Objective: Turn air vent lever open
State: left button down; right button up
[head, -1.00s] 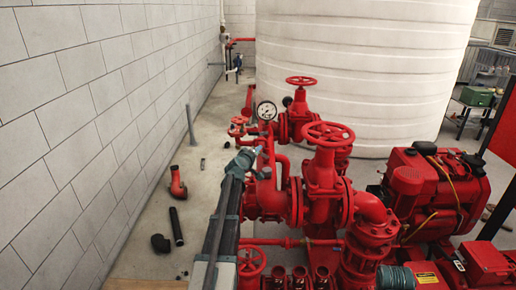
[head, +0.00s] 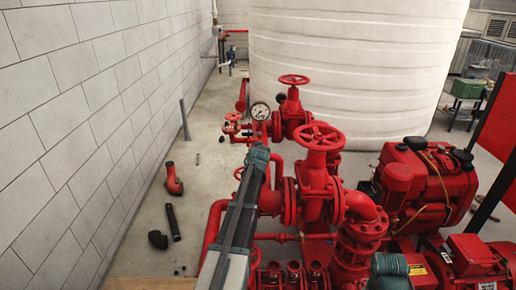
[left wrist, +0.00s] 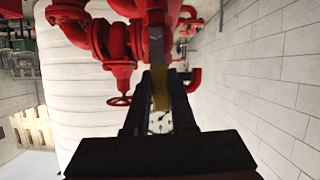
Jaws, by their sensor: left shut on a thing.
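The air vent lever (left wrist: 160,92) shows as a yellow strip in the left wrist view, between the two dark fingers of my left gripper (left wrist: 159,100). The gripper is shut on it. A grey metal piece (left wrist: 156,45) is beside the strip's upper end, against the red pipework. In the head view my left gripper (head: 258,155) is at the red pipe left of the front handwheel valve, and the lever is hidden behind it. My right gripper is not in view.
A white-faced gauge (head: 260,111) stands just beyond my left gripper. A red handwheel (head: 320,136) is close on the right. A red engine (head: 425,185) stands further right. Loose black and red pipe pieces (head: 173,222) lie on the floor by the block wall (head: 75,130).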

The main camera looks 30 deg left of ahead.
pick_arm(q)
jog(key=shift+w+d+m, duration=0.1)
jog(key=shift+d+m, duration=0.2)
jog(key=shift+d, duration=0.05)
dwell(0.4)
jog(key=c, duration=0.7)
grip_release()
jog(key=shift+w+d, duration=0.1)
jog(key=shift+c, duration=0.2)
jog(key=shift+r, duration=0.1)
jog(key=p+v, duration=0.5)
jog(key=v, duration=0.8)
jog(key=shift+d, duration=0.3)
jog(key=shift+r, duration=0.1)
